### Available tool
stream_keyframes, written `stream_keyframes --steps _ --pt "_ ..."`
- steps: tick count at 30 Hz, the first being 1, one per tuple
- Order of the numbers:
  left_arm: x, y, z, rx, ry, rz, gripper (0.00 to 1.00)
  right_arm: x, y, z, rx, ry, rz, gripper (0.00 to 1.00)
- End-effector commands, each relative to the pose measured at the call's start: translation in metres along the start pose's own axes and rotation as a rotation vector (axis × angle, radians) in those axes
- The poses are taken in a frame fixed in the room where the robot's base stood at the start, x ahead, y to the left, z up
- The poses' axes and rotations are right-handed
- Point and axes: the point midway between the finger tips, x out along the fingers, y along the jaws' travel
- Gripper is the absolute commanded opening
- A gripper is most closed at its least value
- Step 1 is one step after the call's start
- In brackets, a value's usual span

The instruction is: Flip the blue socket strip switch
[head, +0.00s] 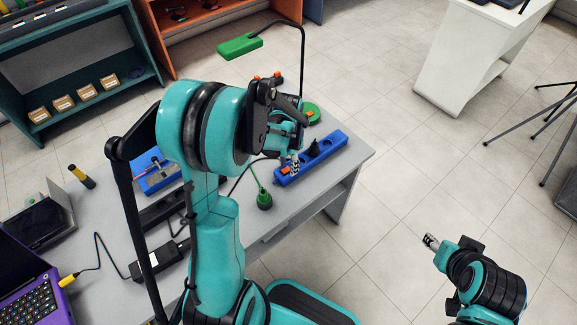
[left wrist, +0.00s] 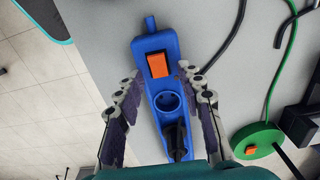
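The blue socket strip (head: 325,150) lies on the grey table near its right edge. Its orange rocker switch (left wrist: 158,65) is at the strip's far end in the left wrist view, with an empty round socket and a black plug below it. My left gripper (left wrist: 158,74) is open, with one finger on each side of the strip in that view and its tips near the switch. I cannot tell whether the fingers touch it. In the head view, my left gripper (head: 294,165) is over the strip's near end. My right gripper (head: 431,241) is away from the table, over the floor.
A green plug (head: 264,199) with a cable stands beside the strip. A green round device (head: 311,113) with an orange button is behind it. A blue tray (head: 157,178), a black adapter (head: 157,261) and a purple laptop (head: 30,285) occupy the table's left part.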

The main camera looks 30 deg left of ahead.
Motion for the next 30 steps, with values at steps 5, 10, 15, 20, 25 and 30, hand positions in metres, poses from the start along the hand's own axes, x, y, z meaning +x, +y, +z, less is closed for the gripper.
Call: stream_keyframes --steps 5,10,15,20,25,30 --pt "0.003 0.0 0.0 0.0 0.0 0.0 0.38 0.001 0.0 0.0 0.0 0.0 0.0 0.46" --pt "0.002 0.0 0.0 0.0 0.0 0.0 0.25 0.001 0.0 0.0 0.0 0.0 0.0 0.46" --pt "0.002 0.0 0.0 0.0 0.0 0.0 0.0 0.001 0.0 0.0 0.0 0.0 0.0 0.46" --pt "0.002 0.0 0.002 -0.002 0.025 0.001 0.0 0.001 0.0 0.0 0.0 0.0 0.0 0.46" --pt "0.002 0.0 0.009 -0.006 0.204 0.001 0.0 0.004 0.0 0.003 0.0 0.0 0.0 0.46" --pt "0.002 0.0 0.011 -0.003 0.322 0.0 0.0 0.008 0.0 0.006 0.0 0.0 0.0 0.46"
